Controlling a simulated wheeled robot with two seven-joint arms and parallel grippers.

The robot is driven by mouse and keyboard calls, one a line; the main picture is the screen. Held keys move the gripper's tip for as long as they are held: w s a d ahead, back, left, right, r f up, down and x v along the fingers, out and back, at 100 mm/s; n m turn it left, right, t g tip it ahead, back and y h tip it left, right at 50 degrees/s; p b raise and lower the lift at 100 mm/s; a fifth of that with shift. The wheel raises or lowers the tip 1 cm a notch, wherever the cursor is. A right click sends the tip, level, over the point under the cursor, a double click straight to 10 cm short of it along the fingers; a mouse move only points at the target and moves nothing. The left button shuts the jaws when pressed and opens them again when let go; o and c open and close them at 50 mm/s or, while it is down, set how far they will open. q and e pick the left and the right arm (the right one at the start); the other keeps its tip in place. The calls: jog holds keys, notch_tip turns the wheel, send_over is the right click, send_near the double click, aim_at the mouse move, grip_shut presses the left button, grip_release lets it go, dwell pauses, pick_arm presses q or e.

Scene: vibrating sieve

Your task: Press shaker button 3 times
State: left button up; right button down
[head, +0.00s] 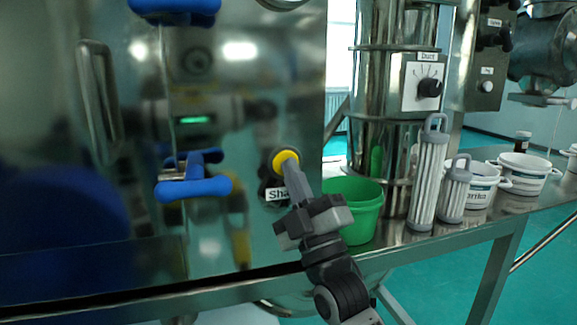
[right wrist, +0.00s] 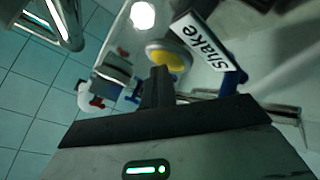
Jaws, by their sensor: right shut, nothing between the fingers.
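In the right wrist view the yellow button (right wrist: 172,61) shows just beyond the fingertips (right wrist: 160,73), beside the "Shake" label (right wrist: 208,41). I cannot tell whether the fingertips touch it. My left gripper is not in view.
Blue clamp handles (head: 195,187) stick out of the panel to the left. A green bucket (head: 354,207) stands right of my gripper.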

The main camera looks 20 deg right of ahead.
jog(key=shift+s, duration=0.15)
jog(key=shift+s+f+p, duration=0.1)
jog(key=shift+s+p, duration=0.3)
jog(key=shift+s, duration=0.6)
jog(key=shift+s, duration=0.15)
jog(key=s+p, duration=0.1)
jog(key=s, duration=0.3)
jog(key=shift+s+d, duration=0.1)
jog(key=shift+s, duration=0.3)
dwell(2.1)
